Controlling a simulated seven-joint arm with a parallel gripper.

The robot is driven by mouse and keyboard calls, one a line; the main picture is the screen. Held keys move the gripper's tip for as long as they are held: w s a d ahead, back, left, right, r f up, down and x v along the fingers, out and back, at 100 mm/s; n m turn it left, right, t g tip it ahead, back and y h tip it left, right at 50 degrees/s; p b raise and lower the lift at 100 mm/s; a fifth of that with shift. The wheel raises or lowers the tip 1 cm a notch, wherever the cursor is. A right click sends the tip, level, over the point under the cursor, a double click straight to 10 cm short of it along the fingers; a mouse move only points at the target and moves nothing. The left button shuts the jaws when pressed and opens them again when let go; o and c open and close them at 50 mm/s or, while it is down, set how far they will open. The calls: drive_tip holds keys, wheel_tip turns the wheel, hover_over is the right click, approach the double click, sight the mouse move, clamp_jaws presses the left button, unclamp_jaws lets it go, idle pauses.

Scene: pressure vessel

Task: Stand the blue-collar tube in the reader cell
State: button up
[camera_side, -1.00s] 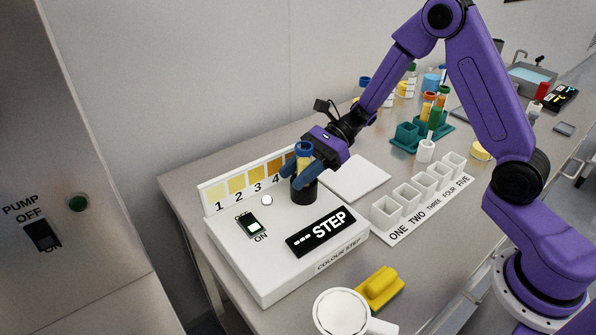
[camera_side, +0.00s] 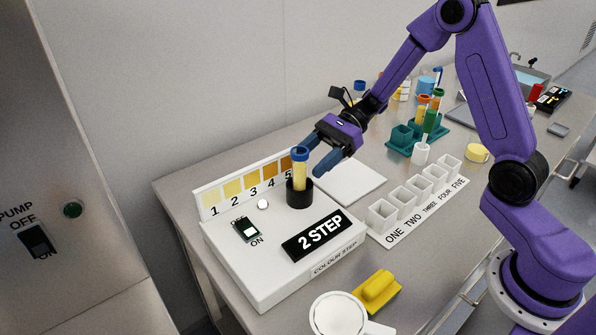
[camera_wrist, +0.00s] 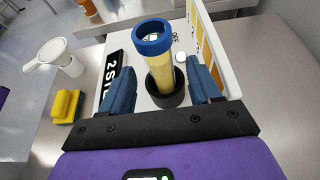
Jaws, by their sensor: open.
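The blue-collar tube (camera_side: 300,172), filled with yellow liquid, stands upright in the black round reader cell (camera_side: 300,194) on the white colour step device (camera_side: 270,276). In the wrist view the tube (camera_wrist: 160,72) rises from the black cell (camera_wrist: 166,96) between and beyond my fingers. My gripper (camera_side: 320,156) is open, with its blue fingers to the right of the tube's top and clear of it. In the wrist view my gripper's two fingers (camera_wrist: 163,92) are spread wide with nothing held. The device display (camera_side: 318,233) reads "2 STEP".
A colour chart numbered from 1 (camera_side: 232,190) stands along the device's back edge. A row of white cups labelled ONE to FIVE (camera_side: 412,212) is at right. A teal rack (camera_side: 404,136) with tubes stands behind.

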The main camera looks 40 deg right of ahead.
drive_tip(key=v, duration=0.6)
drive_tip(key=s+a+n+g+h, duration=0.2)
drive_tip(key=s+n+g+h, duration=0.1)
drive_tip(key=s+n, duration=0.4)
drive_tip(key=s+a+n+g+h, duration=0.2)
drive_tip(key=s+n+h, duration=0.15)
drive_tip(key=s, duration=0.55)
drive_tip(key=s+d+n+t+h, duration=0.2)
drive_tip(key=s+n, duration=0.4)
drive_tip(key=n, duration=0.4)
drive_tip(key=s+d+n+t+h, duration=0.3)
drive_tip(key=s+n, duration=0.3)
drive_tip(key=n, duration=0.4)
drive_tip(key=shift+s+d+h, duration=0.3)
drive_tip(key=shift+h, duration=0.45)
